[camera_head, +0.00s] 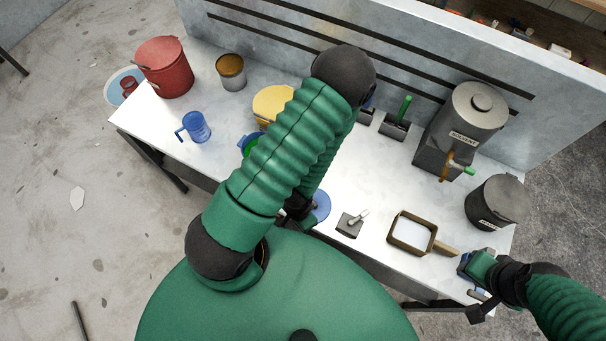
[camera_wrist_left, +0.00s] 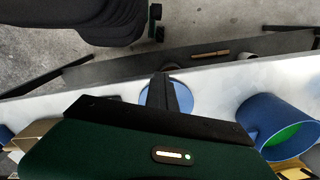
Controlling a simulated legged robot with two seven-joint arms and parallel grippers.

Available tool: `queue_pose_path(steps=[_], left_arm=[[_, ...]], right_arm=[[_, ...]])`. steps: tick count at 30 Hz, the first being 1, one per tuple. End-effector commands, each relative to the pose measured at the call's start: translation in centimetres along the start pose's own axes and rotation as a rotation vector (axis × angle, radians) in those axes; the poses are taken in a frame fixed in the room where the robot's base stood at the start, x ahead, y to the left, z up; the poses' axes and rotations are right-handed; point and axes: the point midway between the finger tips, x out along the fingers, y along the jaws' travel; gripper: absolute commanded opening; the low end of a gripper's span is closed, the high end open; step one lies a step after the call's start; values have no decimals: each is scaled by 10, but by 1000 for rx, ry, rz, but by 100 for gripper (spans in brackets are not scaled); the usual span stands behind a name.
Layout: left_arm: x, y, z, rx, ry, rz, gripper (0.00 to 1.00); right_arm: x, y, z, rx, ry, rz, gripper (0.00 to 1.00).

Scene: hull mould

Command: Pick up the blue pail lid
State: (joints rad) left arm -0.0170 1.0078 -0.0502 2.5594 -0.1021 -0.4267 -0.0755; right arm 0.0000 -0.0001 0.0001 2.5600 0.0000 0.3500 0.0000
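The blue pail lid (camera_head: 321,206) is a flat blue disc at the front edge of the table, partly hidden by my left arm. It also shows in the left wrist view (camera_wrist_left: 185,98), with a dark finger of my left gripper (camera_wrist_left: 163,88) across its middle. Whether the finger touches the lid is unclear. In the head view my left gripper (camera_head: 300,208) is mostly hidden behind the arm, beside the lid. A blue pail with green inside (camera_wrist_left: 275,127) stands to the right in the wrist view. My right gripper (camera_head: 477,271) is at the front right table corner, its finger gap unclear.
On the table stand a red bucket (camera_head: 165,67), a blue jug (camera_head: 195,127), a brown-rimmed can (camera_head: 231,72), a yellow-topped tub (camera_head: 273,102), a solvent dispenser (camera_head: 465,120), a dark lidded pot (camera_head: 497,202), a square frame (camera_head: 412,233) and a small grey block (camera_head: 349,226). A wall closes the back.

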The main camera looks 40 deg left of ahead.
Motion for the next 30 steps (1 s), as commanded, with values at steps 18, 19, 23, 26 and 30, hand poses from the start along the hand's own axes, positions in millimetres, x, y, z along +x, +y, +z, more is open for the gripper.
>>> queue_pose_path(steps=[18,19,23,26,30], left_arm=[[0,1,2,0,1,0,44],[0,1,1,0,1,0,48],[0,1,1,0,1,0,65],[0,1,1,0,1,0,78],[0,1,1,0,1,0,80]], right_arm=[[0,0,0,0,0,0,32],[0,0,0,0,0,0,32],[0,0,0,0,0,0,32],[0,0,0,0,0,0,32],[0,0,0,0,0,0,32]])
